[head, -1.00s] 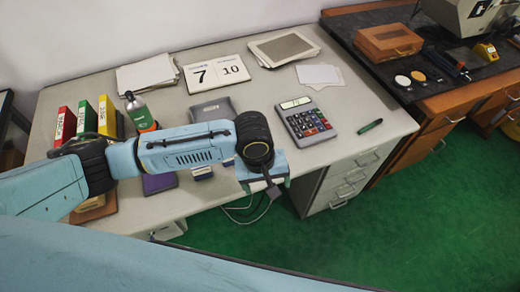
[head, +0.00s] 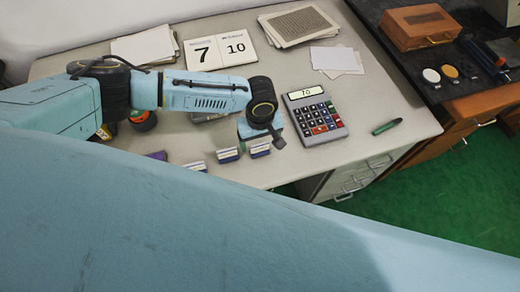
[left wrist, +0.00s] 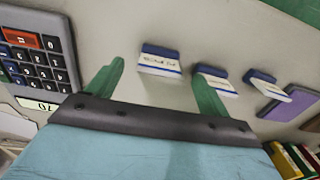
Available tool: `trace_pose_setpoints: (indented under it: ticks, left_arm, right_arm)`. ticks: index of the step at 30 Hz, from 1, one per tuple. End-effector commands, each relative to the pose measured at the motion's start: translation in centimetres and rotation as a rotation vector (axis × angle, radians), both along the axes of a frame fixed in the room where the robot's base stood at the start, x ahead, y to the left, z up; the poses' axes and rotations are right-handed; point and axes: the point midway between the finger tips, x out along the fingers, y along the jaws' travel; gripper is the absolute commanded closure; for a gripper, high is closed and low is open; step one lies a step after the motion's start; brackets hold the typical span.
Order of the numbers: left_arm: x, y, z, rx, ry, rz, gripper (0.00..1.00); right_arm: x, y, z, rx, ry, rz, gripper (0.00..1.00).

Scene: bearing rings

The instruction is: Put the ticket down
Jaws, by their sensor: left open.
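Three small blue-and-white printed pieces stand in a row near the desk's front edge: a right one (head: 260,149), a middle one (head: 228,154) and a left one (head: 196,166). The print is too small to tell which is the ticket. In the left wrist view, my left gripper (left wrist: 160,69) is open, its green fingers apart. The right piece (left wrist: 160,60) appears between and just beyond the fingertips, with a visible gap on both sides. The middle piece (left wrist: 217,82) is partly behind one finger. My right gripper is not in view.
A calculator (head: 315,115) lies just right of my left gripper. A purple pad (left wrist: 290,103) lies past the row. A calendar (head: 220,52), papers (head: 337,60) and a green marker (head: 387,127) are on the desk. There is bare desk right of the calculator.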

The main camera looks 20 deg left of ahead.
Motion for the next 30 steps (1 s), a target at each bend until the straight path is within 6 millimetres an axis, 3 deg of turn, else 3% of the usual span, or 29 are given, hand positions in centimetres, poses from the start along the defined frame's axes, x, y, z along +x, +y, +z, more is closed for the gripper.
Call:
trace_pose_setpoints:
  ticks: [3,7,12,21,30]
  left_arm:
    - [0.0,0.0,-0.9,0.0,0.0,0.0,0.2]
    - [0.1,0.2,-2.9,0.002,0.0,0.0,0.2]
    - [0.1,0.1,-5.0,0.0,0.001,-0.001,0.2]
    - [0.1,0.1,-5.3,-0.001,0.0,-0.001,0.21]
    - [0.1,0.1,-5.3,-0.001,-0.001,-0.001,0.61]
  right_arm:
    - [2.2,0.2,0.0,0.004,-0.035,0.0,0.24]
    - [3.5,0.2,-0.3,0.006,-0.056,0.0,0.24]
    - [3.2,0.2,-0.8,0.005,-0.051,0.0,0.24]
    - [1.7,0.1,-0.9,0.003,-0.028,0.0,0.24]
    - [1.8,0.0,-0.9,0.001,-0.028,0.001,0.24]
